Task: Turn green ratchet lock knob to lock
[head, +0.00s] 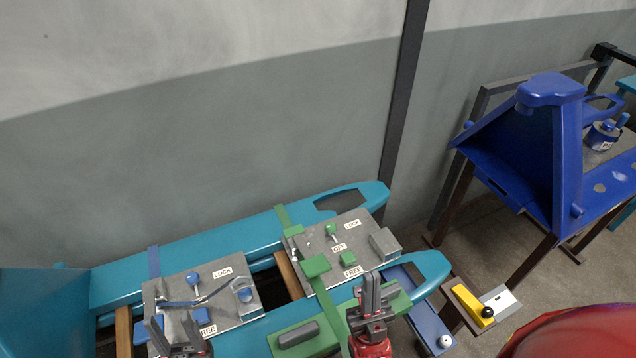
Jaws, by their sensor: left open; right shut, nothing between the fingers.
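A metal plate (380,222) on the teal frame carries green ratchet parts. A green knob (331,229) on a short stem stands at its upper middle, near a LOCK label (352,224). An OFF-like label (338,247) lies below it and a FREE label (352,271) is lower. A second small green knob (347,258) and a green block (316,265) sit near FREE. My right gripper (370,280) is shut and empty, in front of the plate's lower edge, apart from the upper knob. My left gripper (174,326) is open at the lower edge of the blue-knob plate.
The left plate (160,288) carries a blue knob (193,278), a lever and its own LOCK and FREE labels. A green strap (284,216) crosses the teal frame (205,245). A blue stand (550,140) is at right; a yellow block (470,304) sits lower right. A grey wall is behind.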

